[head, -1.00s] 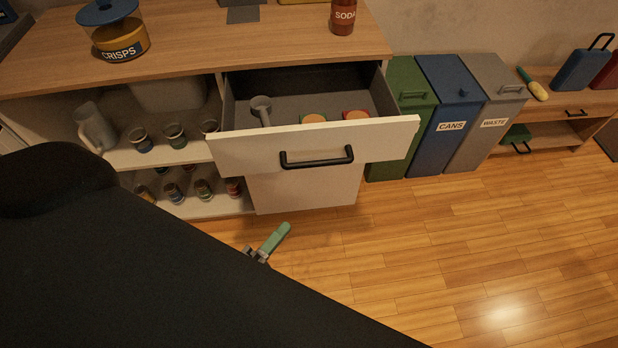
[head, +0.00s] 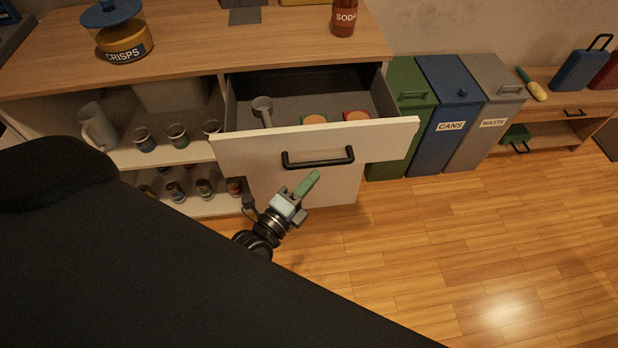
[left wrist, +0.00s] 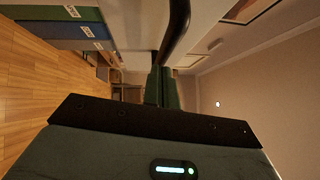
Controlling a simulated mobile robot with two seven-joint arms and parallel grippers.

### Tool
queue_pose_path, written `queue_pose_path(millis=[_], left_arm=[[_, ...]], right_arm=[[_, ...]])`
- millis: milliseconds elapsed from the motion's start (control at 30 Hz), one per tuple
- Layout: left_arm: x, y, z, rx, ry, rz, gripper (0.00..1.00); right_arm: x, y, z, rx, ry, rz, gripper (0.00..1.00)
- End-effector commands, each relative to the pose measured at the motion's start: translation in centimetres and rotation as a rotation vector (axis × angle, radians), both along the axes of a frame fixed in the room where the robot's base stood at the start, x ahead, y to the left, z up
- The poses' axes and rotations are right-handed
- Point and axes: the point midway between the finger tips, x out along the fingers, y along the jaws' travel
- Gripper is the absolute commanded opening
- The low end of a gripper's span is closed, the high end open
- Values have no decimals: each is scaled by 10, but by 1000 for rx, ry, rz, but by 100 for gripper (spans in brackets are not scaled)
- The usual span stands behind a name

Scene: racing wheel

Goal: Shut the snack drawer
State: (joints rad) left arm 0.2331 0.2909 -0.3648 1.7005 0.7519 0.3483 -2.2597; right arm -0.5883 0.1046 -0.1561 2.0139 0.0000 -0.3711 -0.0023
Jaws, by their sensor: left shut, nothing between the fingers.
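The snack drawer (head: 240,149) stands pulled out from the cabinet in the head view. Its white front carries a black bar handle (head: 318,159). Inside lie a grey scoop-like item (head: 262,110) and two round-topped items (head: 315,119). My left gripper (head: 311,180) is shut and empty, just below and in front of the handle; in the head view it looks apart from it. In the left wrist view the green fingers (left wrist: 162,88) are together, with the dark handle (left wrist: 176,30) close by them. My right gripper is not in view.
A crisps jar (head: 124,45) and a soda bottle (head: 344,17) stand on the countertop. Green, blue (head: 448,110) and grey bins stand right of the cabinet. Open shelves with several jars are at left. The wooden floor at right is clear.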

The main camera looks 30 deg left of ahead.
Motion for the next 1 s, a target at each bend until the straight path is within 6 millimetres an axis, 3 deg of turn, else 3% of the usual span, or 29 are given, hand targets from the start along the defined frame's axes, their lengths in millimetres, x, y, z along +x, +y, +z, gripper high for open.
queue_pose_path(millis=[633,767,1000], left_arm=[[12,8,1,2,-1,1,0],[27,19,1,2,-4,3,0],[74,51,-1,4,-2,2,0]], right_arm=[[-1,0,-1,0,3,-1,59],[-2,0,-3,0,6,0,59],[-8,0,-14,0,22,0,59]])
